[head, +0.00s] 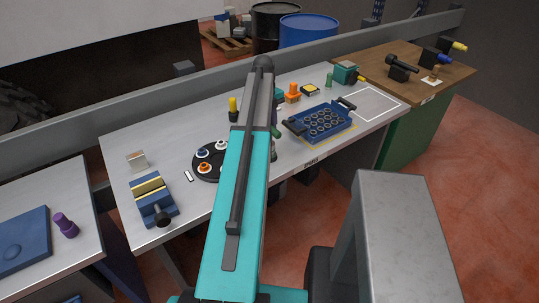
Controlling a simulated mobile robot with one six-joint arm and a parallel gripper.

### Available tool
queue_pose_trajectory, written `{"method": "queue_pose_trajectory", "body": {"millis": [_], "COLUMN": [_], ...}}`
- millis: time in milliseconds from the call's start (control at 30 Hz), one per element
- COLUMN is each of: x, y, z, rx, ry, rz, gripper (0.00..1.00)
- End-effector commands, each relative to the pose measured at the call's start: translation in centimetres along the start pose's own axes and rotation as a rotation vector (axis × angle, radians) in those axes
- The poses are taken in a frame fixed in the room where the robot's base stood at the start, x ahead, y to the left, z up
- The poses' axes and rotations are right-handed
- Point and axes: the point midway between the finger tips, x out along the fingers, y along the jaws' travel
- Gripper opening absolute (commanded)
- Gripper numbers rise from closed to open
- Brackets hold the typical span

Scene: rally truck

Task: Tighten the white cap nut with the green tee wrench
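A round black plate (203,175) on the grey workbench carries coloured cap pieces. They include a blue one with a white ring (203,153) and an orange one (204,167). White shows on several of these pieces, and I cannot tell which is the white cap nut. My teal and grey arm covers the plate's right part. A small dark green piece (276,132) shows just right of my arm; I cannot tell whether it is the green tee wrench. My gripper is hidden behind my arm, so its hold is not visible.
A blue vise (155,200) stands left of the plate and a yellow-topped tool (233,104) behind it. A blue tray of round sockets (323,122) lies to the right. A white-outlined square (372,104) is empty. A rail (160,84) runs behind the bench.

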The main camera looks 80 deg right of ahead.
Motion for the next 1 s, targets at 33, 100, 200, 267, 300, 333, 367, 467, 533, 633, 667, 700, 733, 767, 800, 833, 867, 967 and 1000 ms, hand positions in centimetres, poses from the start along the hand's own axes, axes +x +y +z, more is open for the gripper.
{"method": "queue_pose_trajectory", "body": {"millis": [33, 100, 200, 267, 300, 333, 367, 467, 533, 633, 667, 700, 733, 767, 800, 833, 867, 967, 1000], "x": [-0.11, -0.1, -0.07, -0.06, -0.06, -0.06, -0.06, -0.1, -0.16, -0.29, -0.33, -0.38, -0.42, -0.46, -0.51, -0.54, -0.58, -0.7, -0.73], "y": [-0.01, 0.0, 0.0, 0.0, 0.0, 0.0, 0.0, 0.0, -0.01, -0.01, -0.01, -0.01, -0.01, -0.01, -0.01, -0.01, -0.01, -0.01, -0.01], "z": [-0.01, -0.01, 0.0, 0.0, 0.0, 0.0, 0.0, -0.01, -0.01, -0.03, -0.03, -0.04, -0.04, -0.05, -0.05, -0.06, -0.06, -0.08, -0.08], "rx": [0.0, 0.0, 0.0, 0.0, 0.0, 0.0, 0.0, 0.0, 0.0, 0.0, 0.0, 0.0, 0.0, 0.0, 0.0, 0.0, 0.0, 0.0, 0.0], "ry": [0.0, 0.0, 0.0, 0.0, 0.0, 0.0, 0.0, 0.0, 0.0, 0.0, 0.0, 0.0, 0.0, 0.0, 0.0, 0.0, 0.0, 0.0, 0.0], "rz": [0.0, 0.0, -0.001, -0.001, -0.001, 0.0, 0.0, -0.001, -0.001, -0.001, -0.001, -0.001, -0.001, 0.0, 0.0, 0.0, 0.0, 0.0, 0.0], "gripper": [0.0, 0.0, 0.0, 0.0, 0.0, 0.0, 0.0, 0.0, 0.0, 0.0, 0.0, 0.0, 0.0, 0.0, 0.0, 0.0, 0.0, 0.0, 0.0]}}
